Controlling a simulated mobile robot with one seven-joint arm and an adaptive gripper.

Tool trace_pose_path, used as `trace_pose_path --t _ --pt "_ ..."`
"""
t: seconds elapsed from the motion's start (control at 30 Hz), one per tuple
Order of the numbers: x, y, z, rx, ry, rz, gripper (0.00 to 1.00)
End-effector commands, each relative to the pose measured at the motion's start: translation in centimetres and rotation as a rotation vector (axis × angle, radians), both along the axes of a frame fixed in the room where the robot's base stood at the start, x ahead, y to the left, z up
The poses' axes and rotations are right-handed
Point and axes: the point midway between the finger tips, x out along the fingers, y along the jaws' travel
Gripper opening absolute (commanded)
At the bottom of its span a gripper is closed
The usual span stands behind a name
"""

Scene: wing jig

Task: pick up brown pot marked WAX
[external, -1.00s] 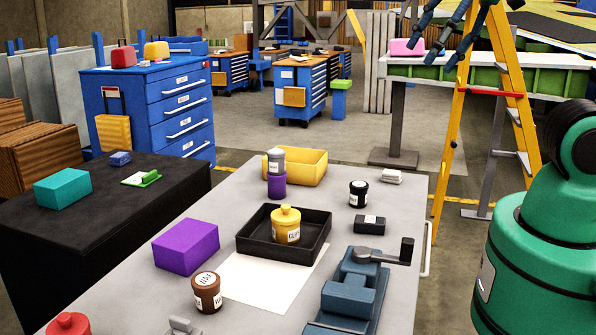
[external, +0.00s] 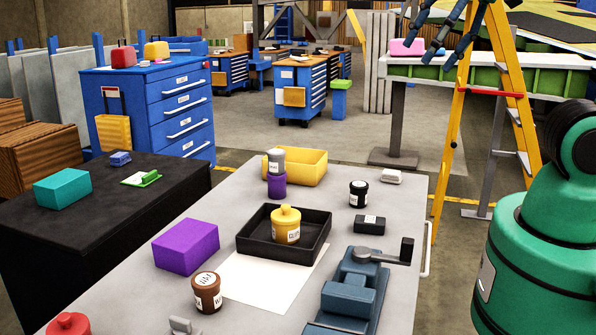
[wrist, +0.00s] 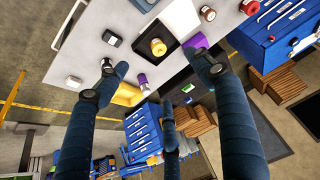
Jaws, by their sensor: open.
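The brown pot (external: 207,292) with a white label and brown lid stands upright on the grey table, near its front left. The label letters are hard to read. The brown pot also shows near the top of the wrist view (wrist: 208,14). My gripper (external: 440,35) hangs at the upper right of the external view, well above the table and far from the pot. In the wrist view its dark blue fingers (wrist: 155,68) are spread wide with nothing between them.
A yellow pot (external: 286,226) sits in a black tray (external: 252,247), right of a purple box (external: 186,247). A red-lidded item (external: 69,324) stands nearer the front. A blue vise (external: 350,290), a yellow bin (external: 308,167) and small jars share the table. A yellow ladder (external: 452,150) stands at right.

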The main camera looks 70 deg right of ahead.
Motion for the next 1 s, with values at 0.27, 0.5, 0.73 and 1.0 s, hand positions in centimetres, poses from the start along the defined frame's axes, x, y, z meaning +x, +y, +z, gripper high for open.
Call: trace_pose_path --t 0.27,0.5,0.73,1.0 --pt "3.8 1.0 0.2 0.002 0.047 0.022 0.67" --pt "9.4 2.8 -0.2 0.002 0.108 0.056 0.67" --pt "15.0 5.0 -1.8 -0.001 0.167 0.086 0.67" --pt "21.4 8.0 -5.1 -0.007 0.236 0.120 0.67"
